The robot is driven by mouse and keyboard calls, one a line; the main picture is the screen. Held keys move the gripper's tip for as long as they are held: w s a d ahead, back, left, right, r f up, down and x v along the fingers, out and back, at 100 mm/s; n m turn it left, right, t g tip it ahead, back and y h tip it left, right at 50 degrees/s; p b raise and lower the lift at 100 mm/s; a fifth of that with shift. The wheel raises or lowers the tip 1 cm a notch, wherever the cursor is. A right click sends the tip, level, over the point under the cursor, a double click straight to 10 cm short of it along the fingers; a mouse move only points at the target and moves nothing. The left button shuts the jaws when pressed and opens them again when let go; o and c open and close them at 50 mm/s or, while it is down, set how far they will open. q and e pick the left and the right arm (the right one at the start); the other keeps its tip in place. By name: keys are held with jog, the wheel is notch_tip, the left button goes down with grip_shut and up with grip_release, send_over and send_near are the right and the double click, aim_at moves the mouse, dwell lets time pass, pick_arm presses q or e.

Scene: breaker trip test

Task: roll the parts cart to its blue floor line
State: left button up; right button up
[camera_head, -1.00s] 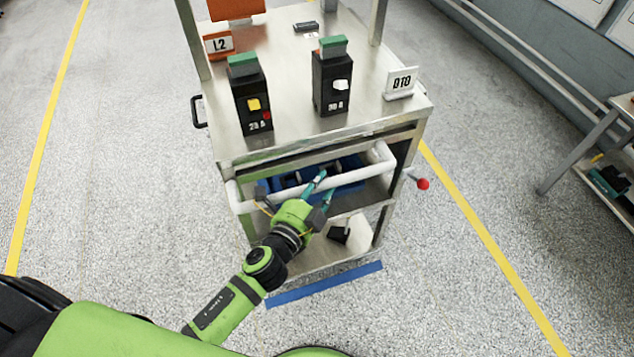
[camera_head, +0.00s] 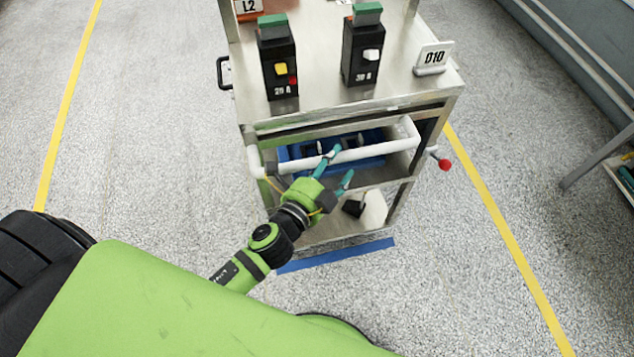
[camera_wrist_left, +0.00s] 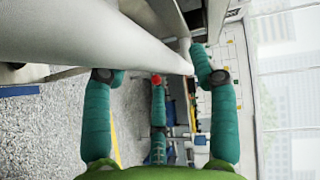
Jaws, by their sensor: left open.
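The parts cart (camera_head: 420,90) is a metal trolley with a white push handle (camera_head: 385,147) across its near side. The handle also shows in the left wrist view (camera_wrist_left: 90,35), large across the upper left. My left gripper (camera_head: 339,169) is open at the handle, with teal fingers spread, one over the bar and one below it. In the wrist view the fingers (camera_wrist_left: 158,75) reach up to the bar and are not closed around it. The blue floor line (camera_head: 335,256) lies on the floor just in front of the cart's near lower edge. My right gripper is not in view.
Two black breakers (camera_head: 278,70) (camera_head: 361,55) and a "010" sign (camera_head: 433,58) stand on the cart top. A blue bin (camera_head: 365,160) sits behind the handle. A red-knobbed lever (camera_head: 444,164) sticks out right. Yellow lines (camera_head: 500,225) flank the cart; a bench (camera_head: 600,160) stands right.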

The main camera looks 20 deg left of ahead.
pick_arm(q)
jog(key=v, duration=0.9)
dwell(0.8)
jog(key=s+a+f+n+g+y, duration=0.1)
jog(key=s+f+n+g, duration=0.2)
jog(key=f, duration=0.7)
jog(key=s+a+f+n+g, duration=0.2)
jog(key=s+f+n, duration=0.1)
jog(key=f, duration=0.8)
jog(key=s+a+f+n+g+y, duration=0.1)
jog(key=s+f+n+g, duration=0.15)
jog(key=f, duration=0.75)
jog(key=s+a+f+n+g, duration=0.2)
jog(key=s+f, duration=0.4)
jog(key=s, duration=0.4)
jog(key=s+a+f+n+g+y, duration=0.1)
jog(key=s+f+n+g, duration=0.4)
jog(key=s, duration=0.5)
notch_tip(320, 180, down, 3)
jog(key=shift+s+a+r+n, duration=0.2)
jog(key=shift+s+a+n, duration=0.15)
jog(key=shift+a, duration=0.55)
